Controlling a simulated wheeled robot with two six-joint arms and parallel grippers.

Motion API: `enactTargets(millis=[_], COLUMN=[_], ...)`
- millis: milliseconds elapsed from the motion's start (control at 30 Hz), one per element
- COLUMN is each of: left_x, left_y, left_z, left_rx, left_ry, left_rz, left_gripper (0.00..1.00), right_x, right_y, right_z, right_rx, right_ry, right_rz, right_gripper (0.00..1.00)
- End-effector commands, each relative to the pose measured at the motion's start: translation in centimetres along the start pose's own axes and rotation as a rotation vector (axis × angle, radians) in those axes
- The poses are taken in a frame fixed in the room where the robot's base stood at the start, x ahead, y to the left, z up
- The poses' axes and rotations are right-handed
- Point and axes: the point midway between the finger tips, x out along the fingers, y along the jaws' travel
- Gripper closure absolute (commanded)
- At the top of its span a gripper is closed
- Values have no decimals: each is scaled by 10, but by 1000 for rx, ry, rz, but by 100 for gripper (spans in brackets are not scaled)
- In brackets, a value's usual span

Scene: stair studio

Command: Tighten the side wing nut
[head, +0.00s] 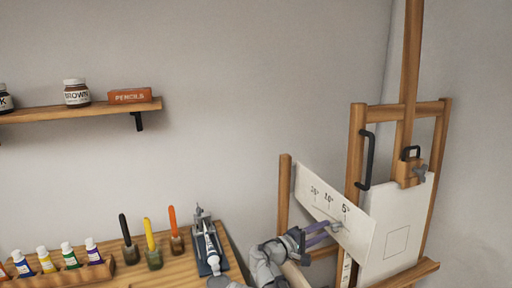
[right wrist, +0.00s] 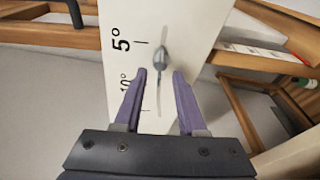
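The side wing nut (head: 337,226) is a small grey metal piece on a white angle plate (head: 312,181) on the easel's side. In the right wrist view the wing nut (right wrist: 161,57) sits in a slot beside the 5° mark, with its long axis roughly along the slot. My right gripper (head: 328,232) has purple fingers and points at the plate. It is open, and its fingertips (right wrist: 159,74) stand on either side of the slot, just short of the nut. No finger visibly touches the nut. My left gripper is not in view.
The wooden easel (head: 356,150) holds a white canvas (head: 408,215) and has a black handle (head: 367,160) and an upper clamp block (head: 408,172). A table (head: 170,270) at lower left carries paint tubes, brushes in jars and a grey tool (head: 207,245). A shelf (head: 60,112) hangs above.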

Motion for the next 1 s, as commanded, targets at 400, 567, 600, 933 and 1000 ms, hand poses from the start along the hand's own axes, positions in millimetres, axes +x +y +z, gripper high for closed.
enactTargets(millis=[400,567,600,933,1000], left_x=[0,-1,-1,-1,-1], left_y=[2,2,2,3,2], left_z=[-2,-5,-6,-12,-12], left_rx=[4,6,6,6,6], left_ry=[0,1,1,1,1], left_rz=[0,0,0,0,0], left_gripper=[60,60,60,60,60], right_x=[-39,-44,-44,-38,-31], right_y=[0,0,0,0,0], right_z=[-9,-11,-11,-9,-7], right_rx=[0,0,0,-1,-1], right_ry=[6,6,6,5,3], right_rz=[1,1,1,1,0], right_gripper=[60,60,60,60,60])
